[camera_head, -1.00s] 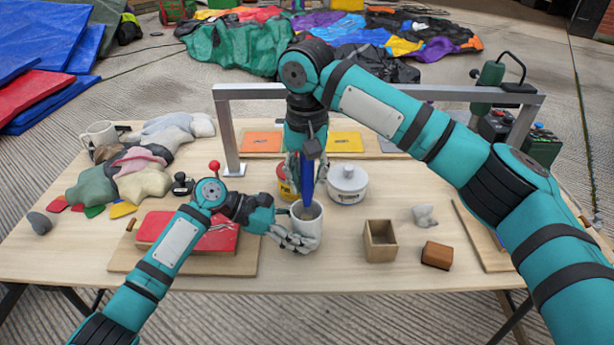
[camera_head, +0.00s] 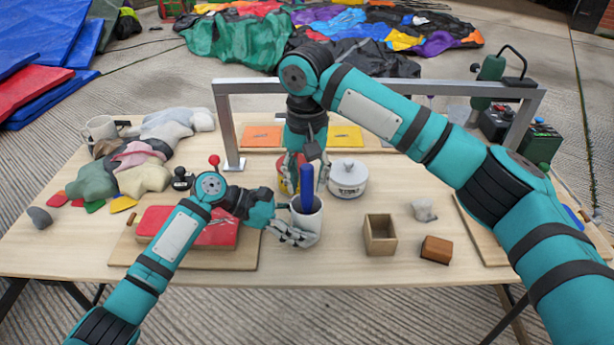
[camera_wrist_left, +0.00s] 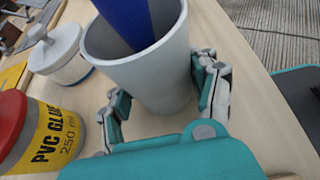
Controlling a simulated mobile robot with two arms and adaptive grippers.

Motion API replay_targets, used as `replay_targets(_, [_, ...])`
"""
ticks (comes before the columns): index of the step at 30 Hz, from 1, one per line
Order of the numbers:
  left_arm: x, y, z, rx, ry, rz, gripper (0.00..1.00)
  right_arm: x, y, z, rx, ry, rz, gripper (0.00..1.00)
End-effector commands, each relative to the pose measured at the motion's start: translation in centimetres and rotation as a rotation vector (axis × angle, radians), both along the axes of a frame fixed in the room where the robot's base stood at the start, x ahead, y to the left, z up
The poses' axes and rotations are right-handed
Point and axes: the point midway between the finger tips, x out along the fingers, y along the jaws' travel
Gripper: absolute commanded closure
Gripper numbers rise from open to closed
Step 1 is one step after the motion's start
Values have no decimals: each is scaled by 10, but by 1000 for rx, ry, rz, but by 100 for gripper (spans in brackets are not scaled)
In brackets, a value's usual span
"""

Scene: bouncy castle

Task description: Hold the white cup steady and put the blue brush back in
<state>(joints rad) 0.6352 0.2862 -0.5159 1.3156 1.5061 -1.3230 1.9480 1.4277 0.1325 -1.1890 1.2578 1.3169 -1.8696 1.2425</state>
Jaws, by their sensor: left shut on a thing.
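The white cup (camera_head: 308,228) stands on the table, and my left gripper (camera_head: 292,236) is shut around its lower side. In the left wrist view, the fingers lie on both sides of the cup (camera_wrist_left: 160,85). The blue brush (camera_head: 307,188) stands nearly upright in the cup, with its lower end hidden inside. The brush handle (camera_wrist_left: 133,18) also shows in the left wrist view, rising out of the cup's mouth. My right gripper (camera_head: 307,172) hangs just above, pointing down, its fingers spread on either side of the handle's top and apart from it.
A yellow and red PVC glue can (camera_wrist_left: 42,130) and a white lidded pot (camera_head: 348,180) stand close behind the cup. A wooden box (camera_head: 380,240) and a brown block (camera_head: 436,250) are to the right. A metal frame (camera_head: 228,125) spans the back.

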Motion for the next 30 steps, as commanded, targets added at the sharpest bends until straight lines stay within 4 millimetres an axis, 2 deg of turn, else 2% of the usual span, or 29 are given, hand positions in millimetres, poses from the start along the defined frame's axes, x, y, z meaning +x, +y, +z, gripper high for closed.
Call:
replay_targets(1, [0,0,0,0,1,0,58,0,0,0,0,0,0,54])
replay_targets(3, [0,0,0,0,1,0,58,0,0,0,0,0,0,48])
replay_targets(10, [0,0,0,0,1,0,58,0,0,0,0,0,0,48])
replay_targets(14, [0,0,0,0,1,0,58,0,0,8,1,-1,0,48])
replay_targets(17, [0,0,0,0,1,0,58,1,1,24,2,-3,0,48])
replay_targets(24, [0,0,0,0,1,0,58,1,0,76,0,-3,-1,48])
replay_targets(30, [0,0,0,0,1,0,58,1,0,108,-2,-3,0,48])
